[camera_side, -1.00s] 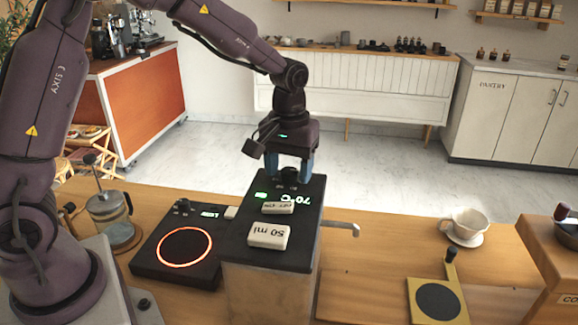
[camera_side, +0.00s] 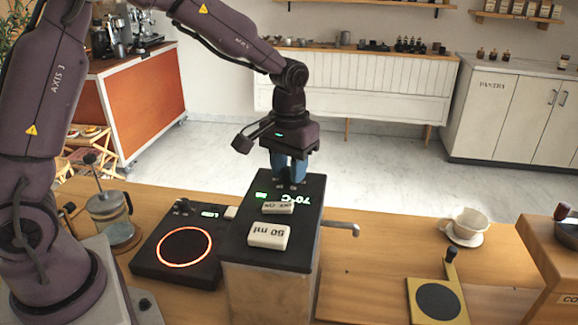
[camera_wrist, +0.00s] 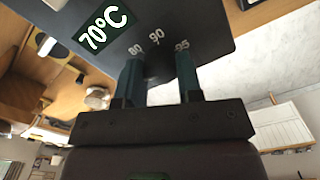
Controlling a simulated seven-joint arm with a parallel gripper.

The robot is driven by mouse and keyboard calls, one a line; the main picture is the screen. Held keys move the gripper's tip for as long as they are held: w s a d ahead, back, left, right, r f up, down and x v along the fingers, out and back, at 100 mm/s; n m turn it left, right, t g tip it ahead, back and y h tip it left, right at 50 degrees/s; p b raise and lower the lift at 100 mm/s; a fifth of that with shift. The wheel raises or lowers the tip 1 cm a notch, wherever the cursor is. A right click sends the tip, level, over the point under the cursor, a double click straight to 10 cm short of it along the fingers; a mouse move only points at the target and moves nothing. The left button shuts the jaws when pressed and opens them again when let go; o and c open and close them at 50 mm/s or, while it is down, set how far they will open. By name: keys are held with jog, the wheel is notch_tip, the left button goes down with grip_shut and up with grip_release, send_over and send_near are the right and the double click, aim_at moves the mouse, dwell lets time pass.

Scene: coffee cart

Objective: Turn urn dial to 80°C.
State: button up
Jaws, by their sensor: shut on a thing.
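The urn (camera_side: 268,292) stands on the wooden counter with a dark top panel. Its green-lit display (camera_side: 290,199) reads 70°C, and the display also shows in the wrist view (camera_wrist: 103,26). In the wrist view the marks 80, 90 and 95 show on the panel just beyond my fingers. My gripper (camera_side: 290,178) points down at the far end of the panel. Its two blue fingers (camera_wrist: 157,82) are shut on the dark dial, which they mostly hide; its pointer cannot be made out.
Two pale buttons, one marked 50 ml (camera_side: 268,236), sit on the urn's top. A spout (camera_side: 341,227) sticks out at right. A hot plate with a glowing ring (camera_side: 184,247) and a French press (camera_side: 110,215) stand at left. A white cup (camera_side: 468,226) stands at right.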

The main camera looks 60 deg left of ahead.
jog(key=m, duration=0.4)
jog(key=shift+m, duration=2.5)
jog(key=o, duration=0.9)
notch_tip(320, 180, up, 13)
jog(key=shift+r, duration=0.1)
